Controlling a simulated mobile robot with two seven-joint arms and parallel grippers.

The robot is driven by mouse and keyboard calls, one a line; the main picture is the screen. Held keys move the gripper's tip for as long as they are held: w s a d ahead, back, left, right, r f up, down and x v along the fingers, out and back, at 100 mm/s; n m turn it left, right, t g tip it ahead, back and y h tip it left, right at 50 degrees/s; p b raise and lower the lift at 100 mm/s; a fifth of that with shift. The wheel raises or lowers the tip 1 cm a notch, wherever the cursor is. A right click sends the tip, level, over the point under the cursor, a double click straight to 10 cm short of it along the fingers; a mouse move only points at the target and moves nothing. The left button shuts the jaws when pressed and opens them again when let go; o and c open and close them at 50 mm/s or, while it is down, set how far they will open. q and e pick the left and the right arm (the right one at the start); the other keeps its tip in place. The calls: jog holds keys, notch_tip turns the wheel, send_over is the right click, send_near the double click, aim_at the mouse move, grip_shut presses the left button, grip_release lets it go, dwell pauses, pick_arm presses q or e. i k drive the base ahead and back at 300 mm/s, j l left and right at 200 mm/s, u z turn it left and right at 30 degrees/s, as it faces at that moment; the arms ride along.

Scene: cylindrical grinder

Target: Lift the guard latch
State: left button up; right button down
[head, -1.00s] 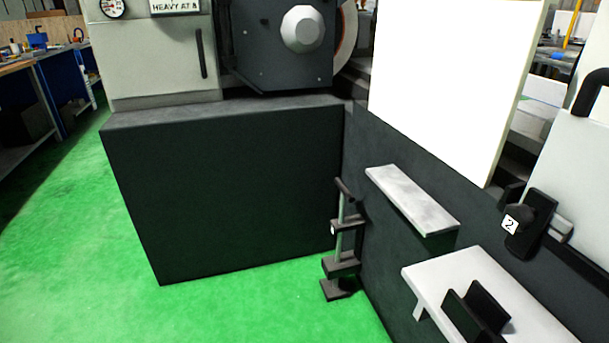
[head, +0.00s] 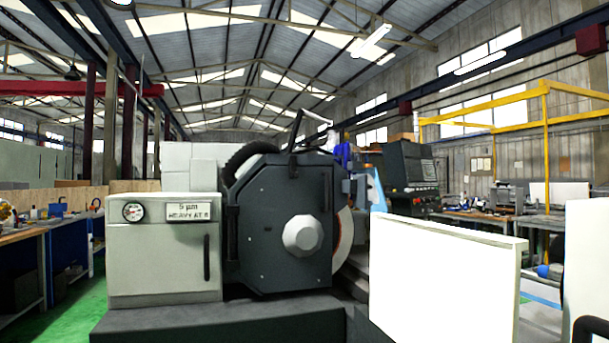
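The grinder's dark wheel housing (head: 270,252) stands in the middle of the head view, with a pale faceted hub (head: 303,235) on its face. A dark upright bar or handle (head: 296,132) rises from the top of the housing. I cannot tell whether it is a latch. Part of the grinding wheel (head: 344,240) shows at the housing's right edge. A large white panel (head: 435,280) stands to the right. No part is clearly recognisable as the guard latch. Neither of my grippers is in view.
A pale cabinet (head: 160,265) with a gauge and a dark handle stands left of the housing, on a dark base (head: 200,325). A black handle (head: 590,332) sits on a white panel at the lower right. A control console (head: 408,180) and benches stand behind.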

aim_at(294, 174)
jog(key=i+u, duration=0.35)
jog(key=i, duration=0.15)
jog(key=i+u, duration=0.3)
jog(key=i, duration=0.25)
jog(key=i+l+u, duration=0.35)
jog(key=i, duration=0.15)
jog(key=j, duration=0.1)
